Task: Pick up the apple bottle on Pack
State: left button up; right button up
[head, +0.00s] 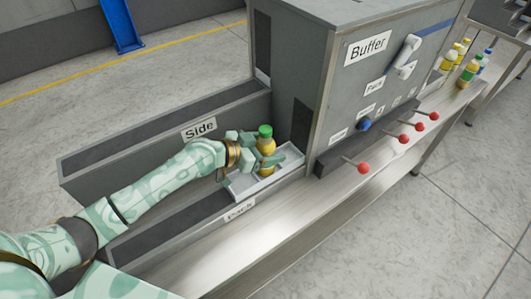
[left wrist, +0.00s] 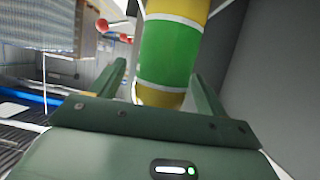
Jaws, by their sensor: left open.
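A bottle with a green cap and yellow body (head: 266,146) stands upright in a pale tray (head: 238,187) at the machine end of the Pack lane (head: 168,232). My left gripper (head: 268,158) is at the bottle, its fingers open on either side of the lower body. In the left wrist view, the bottle (left wrist: 167,62) shows large, with a green band between yellow parts, between the two open fingers (left wrist: 158,75). I cannot tell whether either finger touches it. The gripper hides part of the bottle. My right gripper is not in view.
The grey machine housing (head: 350,95) with Buffer and Pack labels stands just right of the bottle. Red-knobbed levers (head: 364,167) stick out along its front. The Side lane wall (head: 170,140) runs behind my arm. Several other bottles (head: 468,72) stand at the far right.

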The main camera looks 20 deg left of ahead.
pick_arm(q)
jog(key=shift+w+d+f, duration=0.3)
jog(key=shift+w+d, duration=0.1)
jog(key=shift+w, duration=0.1)
jog(key=shift+r, duration=0.1)
jog(key=c, duration=1.2)
jog(key=shift+c, duration=0.2)
